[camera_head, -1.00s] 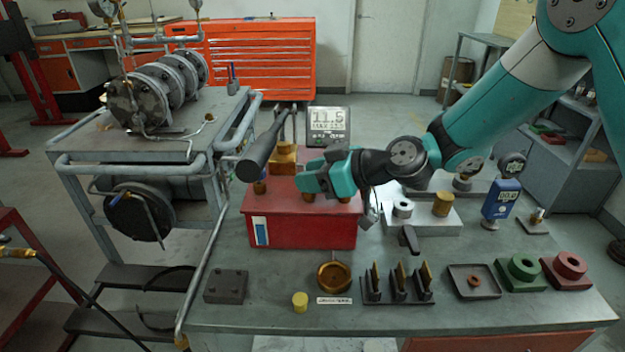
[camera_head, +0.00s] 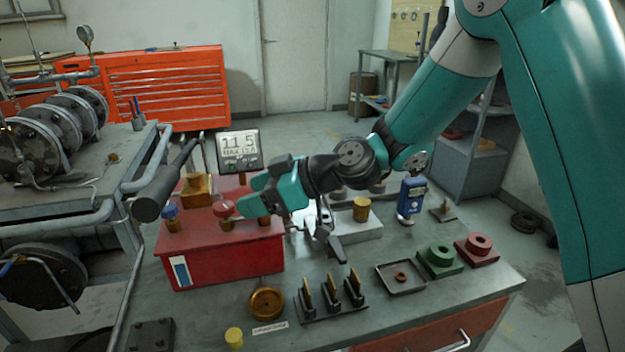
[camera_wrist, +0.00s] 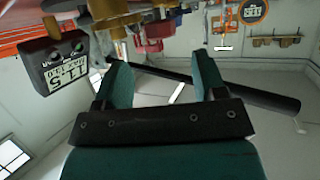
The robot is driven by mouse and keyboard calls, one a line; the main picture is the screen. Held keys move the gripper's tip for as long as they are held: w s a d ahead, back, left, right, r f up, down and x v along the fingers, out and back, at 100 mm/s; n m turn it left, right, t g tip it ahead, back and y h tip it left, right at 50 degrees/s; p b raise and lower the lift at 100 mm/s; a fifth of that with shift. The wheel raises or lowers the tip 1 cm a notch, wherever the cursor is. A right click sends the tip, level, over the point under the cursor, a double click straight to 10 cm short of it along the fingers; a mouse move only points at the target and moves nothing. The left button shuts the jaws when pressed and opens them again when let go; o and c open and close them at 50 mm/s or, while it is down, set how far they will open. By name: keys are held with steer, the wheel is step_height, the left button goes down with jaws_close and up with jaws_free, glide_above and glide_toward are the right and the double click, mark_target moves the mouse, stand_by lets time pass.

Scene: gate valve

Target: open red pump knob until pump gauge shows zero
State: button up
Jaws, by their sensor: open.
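The red pump box (camera_head: 225,262) sits on the bench. On its top stand a blue knob (camera_head: 170,212) and the red knob (camera_head: 223,209), both on brass stems. The pump gauge (camera_head: 240,150) behind them reads 11.5; it also shows upside down in the wrist view (camera_wrist: 66,75). My gripper (camera_head: 248,196) is open above the box, just right of the red knob, with its fingers pointing left. I cannot tell whether a fingertip touches the knob. In the wrist view the gap between my fingers (camera_wrist: 160,62) looks empty, with the black pump handle (camera_wrist: 262,95) crossing behind.
The black pump handle (camera_head: 165,185) slants up on the left side of the box. A brass block (camera_head: 197,187) stands near the gauge. On the bench are a brass dish (camera_head: 266,303), an upright-pin rack (camera_head: 333,300), a tray, green and red blocks, and a blue meter (camera_head: 411,197).

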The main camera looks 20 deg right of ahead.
steer(key=v, duration=1.1)
steer(key=shift+b, duration=0.45)
steer(key=shift+s+d, duration=0.1)
